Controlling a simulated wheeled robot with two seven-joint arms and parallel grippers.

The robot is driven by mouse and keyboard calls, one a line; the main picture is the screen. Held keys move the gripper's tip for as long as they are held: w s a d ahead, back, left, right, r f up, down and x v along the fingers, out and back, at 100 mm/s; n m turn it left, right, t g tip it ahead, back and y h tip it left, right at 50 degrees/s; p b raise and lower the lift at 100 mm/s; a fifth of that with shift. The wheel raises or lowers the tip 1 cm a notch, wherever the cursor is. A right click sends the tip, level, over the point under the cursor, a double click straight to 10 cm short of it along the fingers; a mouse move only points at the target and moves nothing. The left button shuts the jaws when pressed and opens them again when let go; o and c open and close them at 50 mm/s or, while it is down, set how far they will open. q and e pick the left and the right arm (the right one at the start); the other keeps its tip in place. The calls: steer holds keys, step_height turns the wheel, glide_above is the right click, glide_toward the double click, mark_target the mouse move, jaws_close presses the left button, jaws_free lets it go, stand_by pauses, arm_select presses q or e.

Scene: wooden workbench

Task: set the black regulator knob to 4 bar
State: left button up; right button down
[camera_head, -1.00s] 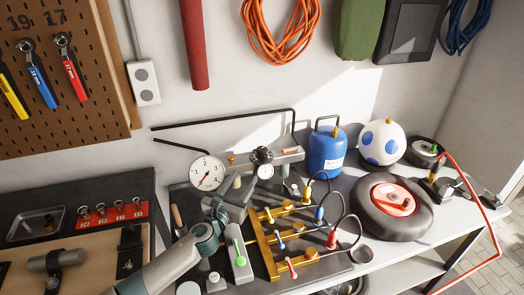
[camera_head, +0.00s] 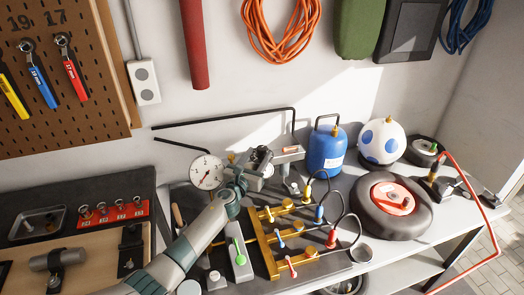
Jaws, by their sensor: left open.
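The black regulator knob (camera_head: 264,153) is on the grey regulator block at the back of the bench, mostly hidden by my left gripper. My left gripper (camera_head: 257,160) is open, with its fingers at the knob; I cannot tell whether they touch it. The white round pressure gauge (camera_head: 207,172) stands just left of the gripper, its face visible, but the exact reading is too small to tell. My right gripper is out of view.
A brass manifold (camera_head: 263,243) with coloured valves and black hoses lies in front of the regulator. A blue gas cylinder (camera_head: 326,150) stands to its right, then a wheel (camera_head: 367,212). A green-topped switch (camera_head: 238,252) is close beside my left arm.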

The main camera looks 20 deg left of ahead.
mark_target(260, 153)
arm_select(q)
steer(key=shift+w+d+b, duration=0.2)
steer(key=shift+w+b, duration=0.25)
steer(key=shift+w, duration=1.7)
steer(key=c, duration=1.1)
steer(key=shift+o, duration=0.2)
